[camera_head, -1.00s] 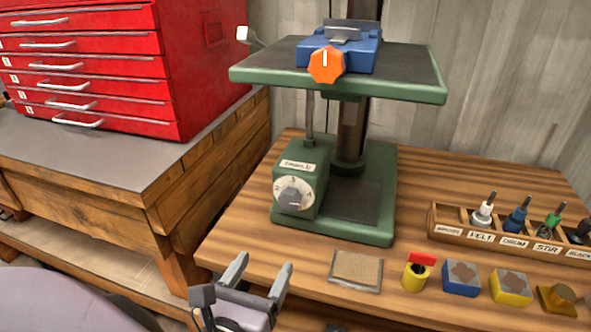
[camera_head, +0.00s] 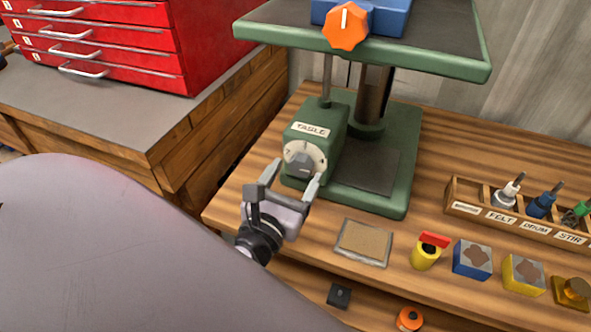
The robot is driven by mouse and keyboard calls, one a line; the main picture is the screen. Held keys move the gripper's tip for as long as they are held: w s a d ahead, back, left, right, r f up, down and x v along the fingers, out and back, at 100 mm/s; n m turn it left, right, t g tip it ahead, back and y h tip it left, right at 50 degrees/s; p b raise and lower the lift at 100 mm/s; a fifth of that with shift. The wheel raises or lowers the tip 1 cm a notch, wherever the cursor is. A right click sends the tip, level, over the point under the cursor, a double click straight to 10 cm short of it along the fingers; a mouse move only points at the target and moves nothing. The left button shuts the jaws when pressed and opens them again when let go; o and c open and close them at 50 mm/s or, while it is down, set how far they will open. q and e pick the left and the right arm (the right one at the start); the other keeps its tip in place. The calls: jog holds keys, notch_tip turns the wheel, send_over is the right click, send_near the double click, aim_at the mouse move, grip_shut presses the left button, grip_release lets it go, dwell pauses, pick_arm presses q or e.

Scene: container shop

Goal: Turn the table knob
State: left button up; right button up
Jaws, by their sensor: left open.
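The table knob (camera_head: 302,161) is a grey pointer on a pale round dial, on the front of a green box (camera_head: 323,140) labelled "TABLE". The box stands on the green base of a drill-press-like machine. My left gripper (camera_head: 294,180) is open, just in front of the dial. Its fingers point up toward the knob, one to the lower left and one to the lower right of it. Nothing is between the fingers, and I cannot tell whether either one touches the dial. My right gripper is not in view.
The machine's table (camera_head: 446,52) holds a blue vise (camera_head: 386,20) with an orange knob (camera_head: 347,26) overhead. A framed tan pad (camera_head: 363,243), a yellow cylinder with red top (camera_head: 428,252) and blocks line the bench front. A tool rack (camera_head: 480,210) stands right; red drawers (camera_head: 150,60) stand left.

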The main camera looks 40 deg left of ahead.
pick_arm(q)
jog(key=shift+w+a, duration=0.15)
jog(key=shift+w, duration=0.45)
jog(key=c, duration=1.1)
jog(key=shift+o, duration=0.2)
jog(key=shift+n, duration=0.3)
